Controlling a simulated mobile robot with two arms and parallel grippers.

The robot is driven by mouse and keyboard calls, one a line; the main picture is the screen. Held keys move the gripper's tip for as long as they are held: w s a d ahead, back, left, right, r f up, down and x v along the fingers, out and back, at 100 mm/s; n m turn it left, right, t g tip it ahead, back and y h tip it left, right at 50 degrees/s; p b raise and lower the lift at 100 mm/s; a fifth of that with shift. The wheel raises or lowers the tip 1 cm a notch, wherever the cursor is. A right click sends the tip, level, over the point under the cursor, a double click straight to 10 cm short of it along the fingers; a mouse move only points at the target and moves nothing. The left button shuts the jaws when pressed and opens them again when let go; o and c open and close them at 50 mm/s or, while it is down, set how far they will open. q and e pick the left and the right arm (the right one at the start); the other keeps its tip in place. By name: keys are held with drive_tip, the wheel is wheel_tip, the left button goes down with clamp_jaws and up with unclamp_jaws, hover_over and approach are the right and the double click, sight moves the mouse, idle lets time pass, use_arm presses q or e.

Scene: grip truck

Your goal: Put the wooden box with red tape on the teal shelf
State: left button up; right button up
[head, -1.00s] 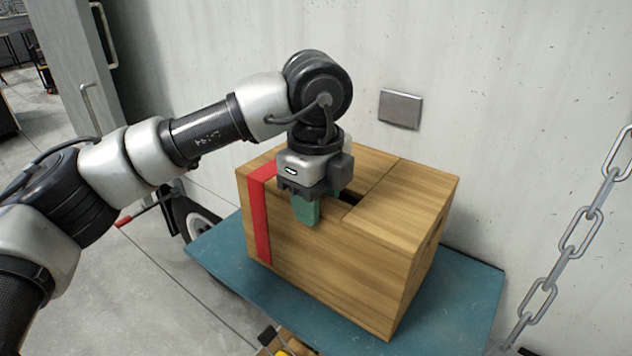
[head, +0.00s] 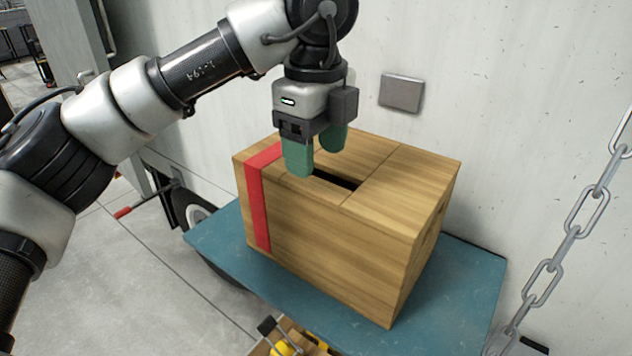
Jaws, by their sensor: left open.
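The wooden box (head: 330,235) has a vertical strip of red tape near its left end and a dark slot in its top. It stands upright on the teal shelf (head: 235,252), which shows around its base at the left, front and right. My left gripper (head: 316,158) has green fingers and is open, just above the box top near the slot. It holds nothing, and the fingers look clear of the box. My right gripper is not in view.
A pale wall with a small grey plate (head: 401,93) stands behind the box. A metal chain (head: 572,228) hangs at the right. A wheel (head: 195,213) shows left of the shelf. Below the front edge is a crate with yellow items (head: 283,347).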

use_arm(q)
wheel_tip(320, 180, up, 6)
idle(0.7)
